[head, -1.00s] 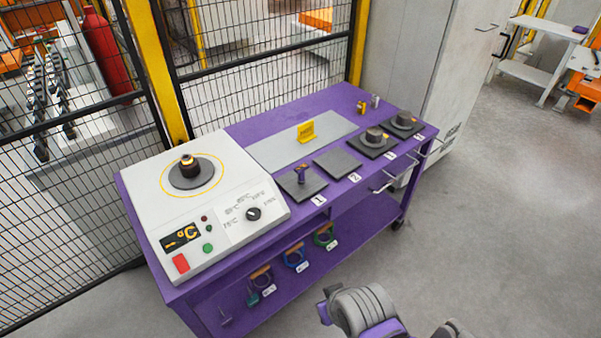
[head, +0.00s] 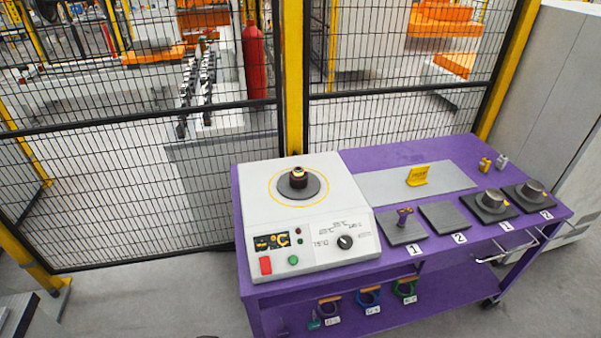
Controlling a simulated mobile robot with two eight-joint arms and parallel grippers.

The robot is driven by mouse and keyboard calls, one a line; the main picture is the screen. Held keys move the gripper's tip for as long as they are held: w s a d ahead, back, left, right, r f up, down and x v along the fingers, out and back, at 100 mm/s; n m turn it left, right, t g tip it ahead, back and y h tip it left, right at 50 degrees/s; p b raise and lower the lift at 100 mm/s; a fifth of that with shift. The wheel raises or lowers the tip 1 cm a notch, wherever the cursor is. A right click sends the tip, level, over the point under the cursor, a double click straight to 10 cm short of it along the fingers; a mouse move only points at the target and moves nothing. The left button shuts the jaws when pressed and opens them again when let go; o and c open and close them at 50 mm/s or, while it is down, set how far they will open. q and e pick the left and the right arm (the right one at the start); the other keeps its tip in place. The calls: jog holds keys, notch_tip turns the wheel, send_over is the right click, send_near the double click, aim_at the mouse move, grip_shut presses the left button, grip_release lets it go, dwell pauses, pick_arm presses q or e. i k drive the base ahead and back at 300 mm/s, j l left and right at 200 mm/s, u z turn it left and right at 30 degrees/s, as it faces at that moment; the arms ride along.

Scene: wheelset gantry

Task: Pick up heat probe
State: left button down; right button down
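I cannot tell for sure which thing is the heat probe. A small teal-ended item (head: 314,322) hangs at the left of the bench front and is partly hard to make out. The white heater unit (head: 330,262) has a display, red and green buttons and a dial; a dark round piece with a bright ring (head: 298,178) sits on its top plate. Neither of my grippers is in view.
The purple bench (head: 400,152) stands against a mesh fence (head: 390,110). Pad 2 (head: 443,217) is empty. Dark pads at the right hold round metal parts (head: 491,199). A yellow bracket (head: 417,176) stands on a grey plate. Floor is clear at left.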

aim_at(403, 213)
jog(key=i+l+u, duration=0.15)
jog(key=l+u, duration=0.2)
jog(key=l, duration=0.15)
jog(key=i+l+u, duration=0.1)
jog(key=l+u, duration=0.2)
jog(key=l, duration=0.25)
jog(key=l+u, duration=0.35)
jog(key=l, duration=0.2)
